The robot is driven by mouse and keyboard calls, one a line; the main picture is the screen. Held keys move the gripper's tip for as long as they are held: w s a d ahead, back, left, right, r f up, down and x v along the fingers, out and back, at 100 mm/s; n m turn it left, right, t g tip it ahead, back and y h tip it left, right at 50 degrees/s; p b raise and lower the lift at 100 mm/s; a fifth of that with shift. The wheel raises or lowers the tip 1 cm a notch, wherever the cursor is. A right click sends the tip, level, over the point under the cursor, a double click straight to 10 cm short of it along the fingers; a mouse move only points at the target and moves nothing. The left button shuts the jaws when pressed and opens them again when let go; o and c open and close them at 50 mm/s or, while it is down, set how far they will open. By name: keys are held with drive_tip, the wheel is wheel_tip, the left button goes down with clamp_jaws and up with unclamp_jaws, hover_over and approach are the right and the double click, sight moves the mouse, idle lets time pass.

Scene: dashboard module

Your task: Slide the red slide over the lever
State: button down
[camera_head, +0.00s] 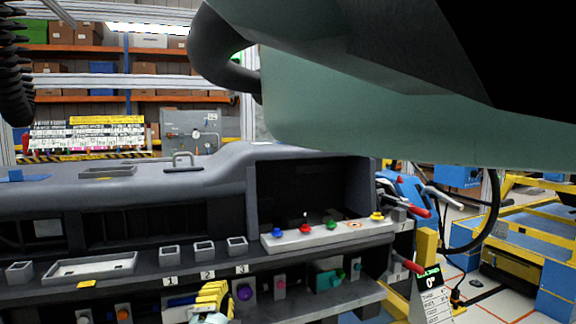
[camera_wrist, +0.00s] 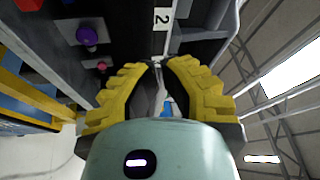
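A small red piece (camera_head: 305,229) with a short dark stem sits on the light grey strip (camera_head: 345,236) in the dashboard's right recess, between a blue and a green piece. I take it for the red slide; at this size I cannot clearly tell slide from lever. My gripper (camera_head: 214,290) with yellow ribbed fingers is at the dashboard's lower front, below and left of that strip. In the wrist view, the tips of my gripper (camera_wrist: 159,64) are nearly together, and no held object can be made out. The grey strip is not recognisable there.
A purple knob (camera_wrist: 86,36) and a pink knob (camera_wrist: 102,66) are beside my fingers. Labelled open boxes (camera_head: 204,249) stand on the ledge above my gripper. A yellow piece (camera_head: 377,216) is on the strip's right end. Red-handled tools (camera_head: 412,208) hang farther right.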

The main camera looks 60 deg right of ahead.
drive_tip(key=w+a+r+n+t+h+p, duration=0.1)
drive_tip(key=a+r+p, duration=0.1)
drive_tip(key=r+p, duration=0.5)
drive_tip(key=w+a+r+n+t+h+p, duration=0.1)
drive_tip(key=w+a+r+n+p, duration=0.1)
drive_tip(key=r+p, duration=0.6)
drive_tip(key=shift+w+a+r+h, duration=0.3)
drive_tip(key=shift+a+r, duration=0.55)
drive_tip(key=shift+r, duration=1.25)
